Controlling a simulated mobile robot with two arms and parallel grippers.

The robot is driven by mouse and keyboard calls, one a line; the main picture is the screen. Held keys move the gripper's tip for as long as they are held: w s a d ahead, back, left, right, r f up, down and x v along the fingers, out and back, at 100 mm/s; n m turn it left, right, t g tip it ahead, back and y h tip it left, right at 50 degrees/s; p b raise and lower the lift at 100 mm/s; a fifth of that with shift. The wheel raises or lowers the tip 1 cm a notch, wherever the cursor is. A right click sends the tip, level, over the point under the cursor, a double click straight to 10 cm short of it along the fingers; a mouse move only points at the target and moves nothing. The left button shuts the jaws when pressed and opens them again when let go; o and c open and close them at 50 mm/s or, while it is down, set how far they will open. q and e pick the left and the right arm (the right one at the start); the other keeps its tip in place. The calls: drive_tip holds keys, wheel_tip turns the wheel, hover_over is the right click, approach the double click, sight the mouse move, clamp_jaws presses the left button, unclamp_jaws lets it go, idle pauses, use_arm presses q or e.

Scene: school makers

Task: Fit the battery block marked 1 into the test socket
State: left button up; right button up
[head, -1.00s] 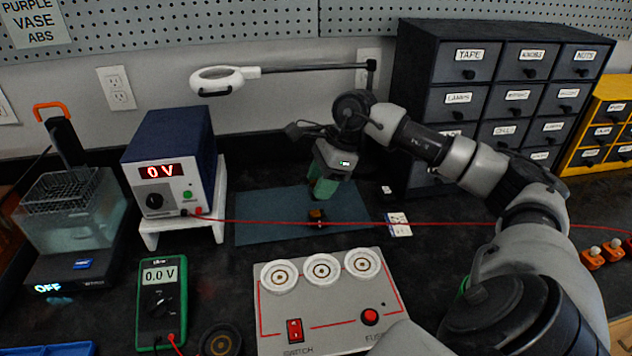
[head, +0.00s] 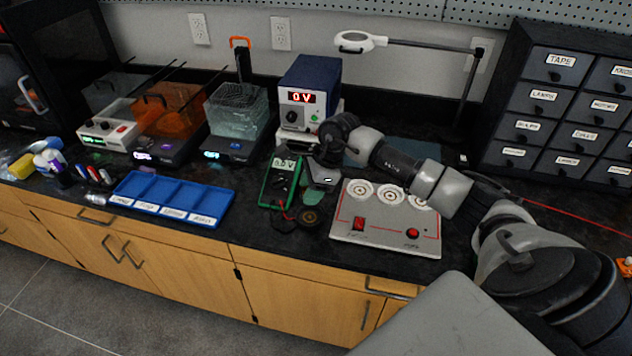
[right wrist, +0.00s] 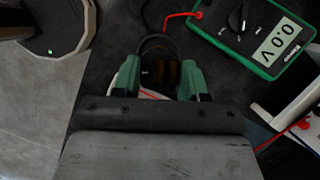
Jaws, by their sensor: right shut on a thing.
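My right gripper (head: 325,181) is low over the bench, between the green multimeter and the grey switch panel. In the right wrist view its green fingers (right wrist: 160,78) are shut on a small dark block with an amber-brown face (right wrist: 165,72). I take it for the battery block; its mark cannot be read. A round black piece with a tan ring (head: 311,217) lies on the bench in front of the gripper; a dark round rim (right wrist: 158,44) shows just beyond the block. I cannot tell whether they touch, or whether this is the test socket. My left gripper is not in view.
The multimeter (head: 281,182) with its red lead stands close left of the gripper. The switch panel (head: 385,236) with white round holders is to the right. The power supply (head: 307,85) stands behind. A blue tray (head: 172,200) lies left. The bench's front edge is near.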

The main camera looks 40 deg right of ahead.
drive_tip(key=shift+d+f+b, duration=0.1)
drive_tip(key=shift+f+b, duration=0.3)
drive_tip(key=shift+f, duration=0.45)
drive_tip(key=shift+f+b, duration=0.5)
drive_tip(key=shift+f, duration=0.35)
drive_tip(key=shift+f+b, duration=0.65)
drive_tip(key=shift+f, duration=0.5)
drive_tip(key=shift+b, duration=0.35)
drive_tip(key=shift+f+b, duration=0.55)
drive_tip(key=o, duration=0.7)
drive_tip(key=shift+c, duration=0.2)
